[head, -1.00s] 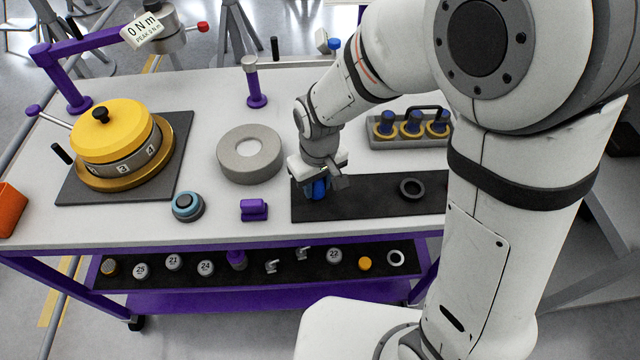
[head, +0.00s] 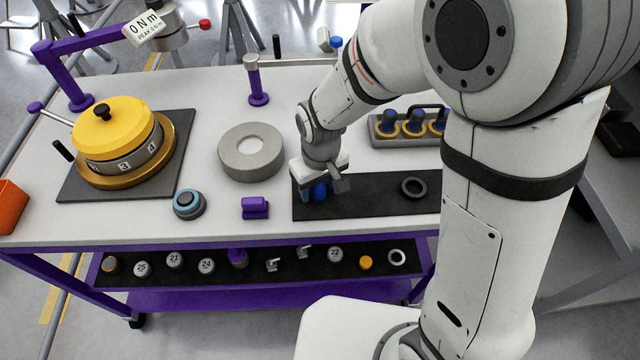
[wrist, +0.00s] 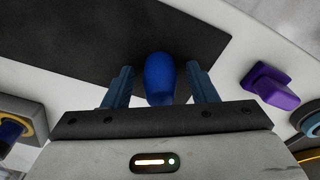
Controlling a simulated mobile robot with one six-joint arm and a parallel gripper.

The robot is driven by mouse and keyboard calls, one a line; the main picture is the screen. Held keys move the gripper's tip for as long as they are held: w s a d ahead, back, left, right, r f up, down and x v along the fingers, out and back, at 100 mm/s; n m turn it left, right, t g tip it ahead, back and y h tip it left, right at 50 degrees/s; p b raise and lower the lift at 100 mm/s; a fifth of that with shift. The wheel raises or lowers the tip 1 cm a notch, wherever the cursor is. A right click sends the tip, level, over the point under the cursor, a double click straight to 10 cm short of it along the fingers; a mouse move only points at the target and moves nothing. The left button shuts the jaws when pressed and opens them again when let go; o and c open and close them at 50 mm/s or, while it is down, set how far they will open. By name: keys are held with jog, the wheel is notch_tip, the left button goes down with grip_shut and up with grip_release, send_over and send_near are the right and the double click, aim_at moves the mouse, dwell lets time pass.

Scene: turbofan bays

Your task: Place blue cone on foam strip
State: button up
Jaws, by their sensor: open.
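The blue cone (head: 319,190) is at the left end of the dark foam strip (head: 370,195) on the bench, partly hidden by my gripper in the head view. In the wrist view the blue cone (wrist: 160,78) is between the two fingers of my gripper (wrist: 161,85), with a gap visible on each side. My gripper is open around it. The strip shows as a dark sheet (wrist: 90,35) in the wrist view. The cone's base is hidden, so I cannot tell exactly how it meets the strip.
A dark ring (head: 413,187) lies on the strip to the right. A purple block (head: 254,207), a blue-grey round knob (head: 188,204) and a grey ring (head: 251,152) are to the left. A tray of blue-topped pieces (head: 405,141) stands behind. Bare bench lies in front of the strip.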

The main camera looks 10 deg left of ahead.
jog(key=r, duration=1.2)
jog(key=shift+s+d+r, duration=0.15)
jog(key=shift+s+d, duration=0.05)
jog(key=s+d+r+m+t, duration=0.1)
jog(key=s+d+r+m, duration=0.1)
jog(key=d, duration=0.9)
jog(key=s+d+r+m+t, duration=0.1)
jog(key=s+d+m, duration=0.4)
jog(key=d, duration=0.7)
jog(key=shift+r+m+t, duration=0.3)
jog(key=shift+r+m, duration=0.25)
jog(key=shift+m, duration=0.05)
jog(key=shift+s+d, duration=0.1)
